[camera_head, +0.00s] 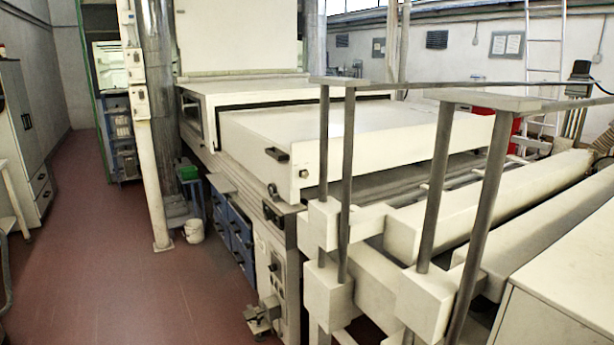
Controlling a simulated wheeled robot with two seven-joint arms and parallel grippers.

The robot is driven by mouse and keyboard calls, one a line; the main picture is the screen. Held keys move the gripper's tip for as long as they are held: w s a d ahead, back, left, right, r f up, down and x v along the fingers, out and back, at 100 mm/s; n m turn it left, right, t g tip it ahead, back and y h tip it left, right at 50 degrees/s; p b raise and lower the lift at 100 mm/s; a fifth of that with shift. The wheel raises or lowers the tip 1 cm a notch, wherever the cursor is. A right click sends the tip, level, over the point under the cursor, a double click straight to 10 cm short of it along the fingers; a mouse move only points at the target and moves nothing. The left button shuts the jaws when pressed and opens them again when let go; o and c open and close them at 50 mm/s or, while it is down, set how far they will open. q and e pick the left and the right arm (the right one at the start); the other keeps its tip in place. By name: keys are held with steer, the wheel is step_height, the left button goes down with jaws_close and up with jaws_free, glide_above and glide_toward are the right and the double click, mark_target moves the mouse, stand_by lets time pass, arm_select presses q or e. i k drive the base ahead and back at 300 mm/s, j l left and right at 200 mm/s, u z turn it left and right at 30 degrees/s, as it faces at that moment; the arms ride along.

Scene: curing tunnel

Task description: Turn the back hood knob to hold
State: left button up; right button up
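A large cream machine fills the middle of the view. Its front hood (370,135) is a wide flat box with a black handle (277,154) on its near left face. A small dark round knob (273,188) sits below that handle, near the hood's lower corner. I cannot make out a knob on the back section, nor read any hold marking. Neither of my grippers is in view.
Red-brown floor (105,260) is open along the machine's left side. A cream post (150,165) and a white bucket (194,230) stand beside it. Metal uprights (437,185) and long cream beams (530,195) crowd the right. A grey cabinet (25,140) lines the left wall.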

mark_target(304, 174)
steer(key=i+j, duration=0.35)
steer(key=i, duration=0.2)
steer(key=i+j, duration=0.35)
steer(key=i, duration=0.2)
steer(key=z, duration=1.25)
